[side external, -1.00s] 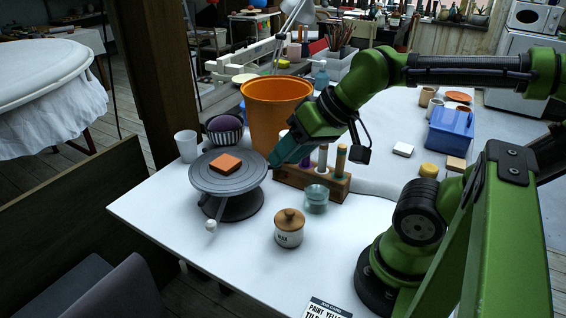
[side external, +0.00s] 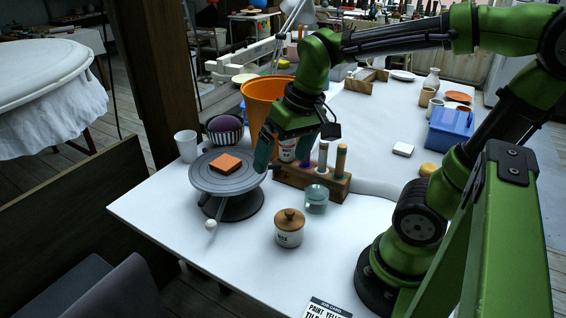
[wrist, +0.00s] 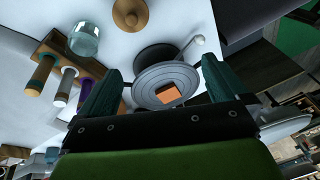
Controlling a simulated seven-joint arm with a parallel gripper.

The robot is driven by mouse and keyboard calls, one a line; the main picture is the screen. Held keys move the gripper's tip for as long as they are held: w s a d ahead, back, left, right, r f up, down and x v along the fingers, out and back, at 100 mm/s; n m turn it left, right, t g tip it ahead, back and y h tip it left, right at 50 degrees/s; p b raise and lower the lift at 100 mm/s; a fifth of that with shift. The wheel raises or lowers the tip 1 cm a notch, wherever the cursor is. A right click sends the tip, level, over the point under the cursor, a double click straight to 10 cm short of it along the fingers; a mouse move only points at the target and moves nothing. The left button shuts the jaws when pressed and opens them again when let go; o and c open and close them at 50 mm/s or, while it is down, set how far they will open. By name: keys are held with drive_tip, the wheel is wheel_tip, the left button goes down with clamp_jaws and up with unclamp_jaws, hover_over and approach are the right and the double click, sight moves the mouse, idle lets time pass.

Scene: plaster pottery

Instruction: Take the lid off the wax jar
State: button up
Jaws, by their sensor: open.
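The wax jar (side external: 288,237) stands upright on the white table, white with a dark label. Its round brown lid (side external: 289,217) with a knob sits on top. In the wrist view the lid (wrist: 130,13) shows at the top edge, seen from above, hiding most of the jar. My gripper (side external: 283,160) is open and empty, pointing down, behind and above the jar and apart from it. In the wrist view its two teal fingers (wrist: 158,85) stand wide apart, with the turntable between and beyond them.
A grey turntable (side external: 205,180) with an orange block (side external: 226,164) stands left of the jar. A small glass (side external: 316,200) and a wooden rack of tubes (side external: 331,187) stand behind the jar.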

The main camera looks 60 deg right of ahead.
drive_tip(key=d+g, duration=0.1)
drive_tip(key=g+h, duration=0.1)
drive_tip(key=g, duration=0.1)
hover_over(290, 211)
drive_tip(key=shift+m, duration=0.3)
wheel_tip(290, 211, down, 11)
drive_tip(key=shift+w+d, duration=0.1)
drive_tip(key=shift+d, duration=0.05)
drive_tip(key=shift+f, duration=2.6)
drive_tip(key=c, duration=1)
